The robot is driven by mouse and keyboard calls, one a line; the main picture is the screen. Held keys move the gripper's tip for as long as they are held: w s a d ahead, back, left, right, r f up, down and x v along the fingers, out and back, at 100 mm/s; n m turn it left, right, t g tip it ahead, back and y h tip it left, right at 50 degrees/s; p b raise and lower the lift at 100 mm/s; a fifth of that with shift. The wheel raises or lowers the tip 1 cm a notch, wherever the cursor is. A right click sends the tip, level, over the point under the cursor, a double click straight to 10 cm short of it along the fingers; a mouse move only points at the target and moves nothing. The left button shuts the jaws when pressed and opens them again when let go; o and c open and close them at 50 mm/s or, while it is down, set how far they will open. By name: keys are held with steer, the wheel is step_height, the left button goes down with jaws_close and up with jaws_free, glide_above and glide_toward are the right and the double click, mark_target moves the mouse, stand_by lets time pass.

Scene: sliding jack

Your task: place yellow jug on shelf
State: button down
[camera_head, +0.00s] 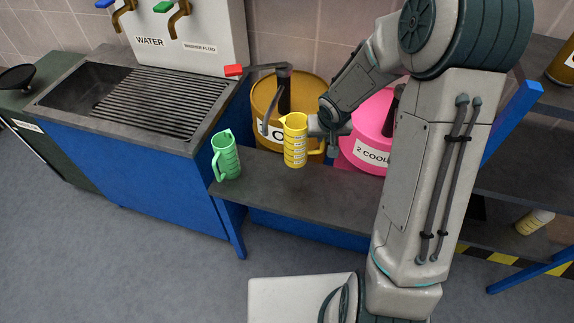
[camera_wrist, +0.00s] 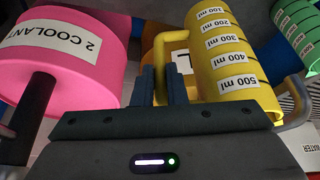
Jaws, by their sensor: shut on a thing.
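The yellow jug (camera_head: 294,141) is upright in the head view, in front of the orange drum and over the grey shelf (camera_head: 300,190). I cannot tell whether its base touches the shelf. My gripper (camera_head: 320,128) is at the jug's right side, shut on its handle. In the wrist view the jug (camera_wrist: 228,60) appears upside down, with its millilitre marks facing the camera. The handle (camera_wrist: 160,70) lies at the finger pads of my gripper (camera_wrist: 162,88).
A green jug (camera_head: 226,156) stands on the shelf's left end, also showing in the wrist view (camera_wrist: 300,30). Behind are the orange drum (camera_head: 300,88) and pink coolant drum (camera_head: 368,118). A sink counter (camera_head: 185,135) is at left. The shelf's front middle is clear.

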steer(key=b, duration=0.2)
steer(key=m+b, duration=0.1)
steer(key=b, duration=0.9)
glide_toward(290, 160)
steer(key=s+d+f, duration=0.2)
steer(key=s+f, duration=0.1)
steer(key=s+a+f+m+b, duration=0.1)
steer(key=s+a+f+b, duration=0.1)
steer(key=s+b, duration=0.3)
steer(key=s+a+f+b, duration=0.2)
steer(key=s+a+b, duration=0.1)
steer(key=s+b, duration=0.2)
steer(key=shift+h, duration=0.4)
steer(key=w+d, duration=0.1)
steer(key=w, duration=0.4)
steer(key=w+d+p, duration=0.1)
steer(key=w, duration=0.5)
steer(key=w+d, duration=0.1)
steer(key=w, duration=0.4)
steer(key=shift+w+d+r, duration=0.1)
steer(key=shift+w+r, duration=0.05)
steer(key=shift+w, duration=0.2)
steer(key=shift+w+f, duration=0.15)
steer(key=shift+f, duration=1.6)
